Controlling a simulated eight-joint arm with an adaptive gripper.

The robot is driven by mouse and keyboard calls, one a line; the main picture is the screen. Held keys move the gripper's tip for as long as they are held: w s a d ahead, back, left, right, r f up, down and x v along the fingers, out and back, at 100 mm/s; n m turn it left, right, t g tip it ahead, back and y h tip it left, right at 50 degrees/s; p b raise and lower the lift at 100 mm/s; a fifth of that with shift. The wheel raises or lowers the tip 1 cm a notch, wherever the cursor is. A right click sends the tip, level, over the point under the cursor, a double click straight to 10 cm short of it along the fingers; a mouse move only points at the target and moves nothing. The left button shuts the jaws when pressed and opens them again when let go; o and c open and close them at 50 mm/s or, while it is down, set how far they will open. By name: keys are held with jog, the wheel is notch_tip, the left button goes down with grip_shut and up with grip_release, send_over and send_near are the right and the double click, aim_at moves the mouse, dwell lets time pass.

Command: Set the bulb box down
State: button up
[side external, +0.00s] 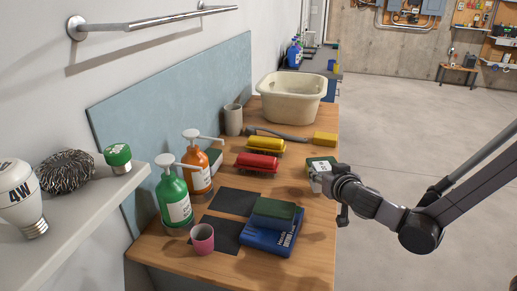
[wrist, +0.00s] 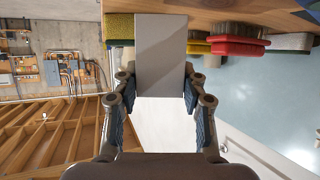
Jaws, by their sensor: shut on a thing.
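The bulb box (side external: 318,166), white with a green top, is at the right edge of the wooden table (side external: 180,250) in the side external view. My gripper (side external: 330,184) is shut on it from the right side. In the wrist view the box (wrist: 162,50) shows as a plain pale grey face between the two fingers of my gripper (wrist: 161,88). Its far end overlaps the table's wood at the top of that view. I cannot tell whether its underside touches the table. The gripper partly hides the box in the side view.
A blue box (side external: 268,240) with a green pad lies nearer the camera, beside black mats (side external: 232,201). Bare wood lies left of the bulb box.

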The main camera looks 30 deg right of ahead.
jog(key=shift+f, duration=1.05)
jog(key=o, duration=1.1)
jog(key=shift+o, duration=0.2)
jog(key=v, duration=1.2)
jog(key=s+d+n+g+y, duration=0.4)
jog(key=s+g+y, duration=0.1)
jog(key=s, duration=0.2)
jog(key=shift+s+d+r+n, duration=0.15)
jog(key=shift+d+n, duration=0.15)
jog(key=shift+d, duration=0.1)
